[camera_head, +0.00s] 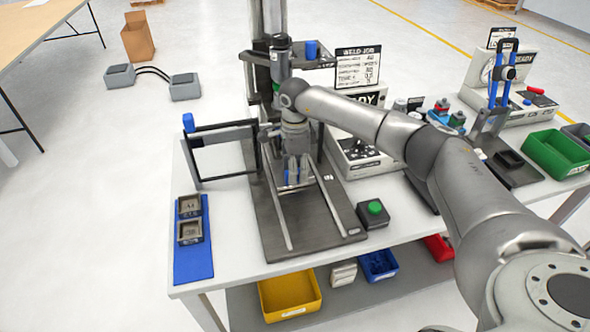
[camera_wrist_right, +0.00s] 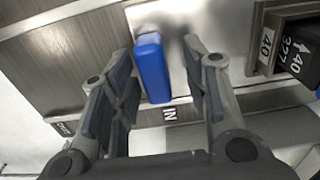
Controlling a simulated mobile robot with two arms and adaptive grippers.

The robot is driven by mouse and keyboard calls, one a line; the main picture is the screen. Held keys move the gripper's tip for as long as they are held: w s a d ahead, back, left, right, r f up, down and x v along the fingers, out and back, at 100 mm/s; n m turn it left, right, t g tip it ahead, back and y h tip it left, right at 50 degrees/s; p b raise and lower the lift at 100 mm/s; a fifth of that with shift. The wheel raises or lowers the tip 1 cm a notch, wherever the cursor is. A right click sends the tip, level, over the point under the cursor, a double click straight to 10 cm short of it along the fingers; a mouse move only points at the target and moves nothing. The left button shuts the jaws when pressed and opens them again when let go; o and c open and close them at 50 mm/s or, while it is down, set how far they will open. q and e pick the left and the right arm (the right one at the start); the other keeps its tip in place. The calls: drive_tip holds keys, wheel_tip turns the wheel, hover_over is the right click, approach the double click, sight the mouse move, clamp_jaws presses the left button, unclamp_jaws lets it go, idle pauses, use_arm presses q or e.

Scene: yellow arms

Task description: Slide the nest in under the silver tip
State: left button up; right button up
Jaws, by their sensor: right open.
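My right gripper (camera_head: 292,180) points down over the dark slide base (camera_head: 340,200) with its two pale rails. In the right wrist view the gripper (camera_wrist_right: 160,95) is open, with a blue upright handle (camera_wrist_right: 152,68) between its fingers and a visible gap on each side. My arm hides the silver tip. My left gripper is out of view.
Two dark square holders (camera_head: 190,231) sit on a blue mat (camera_head: 193,268) at the left. A black frame (camera_head: 222,130) stands behind them. A green button box (camera_head: 375,212) is right of the base. A green bin (camera_head: 556,153) is farther right.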

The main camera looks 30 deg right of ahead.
wheel_tip(320, 180, up, 11)
idle(0.3)
idle(1.2)
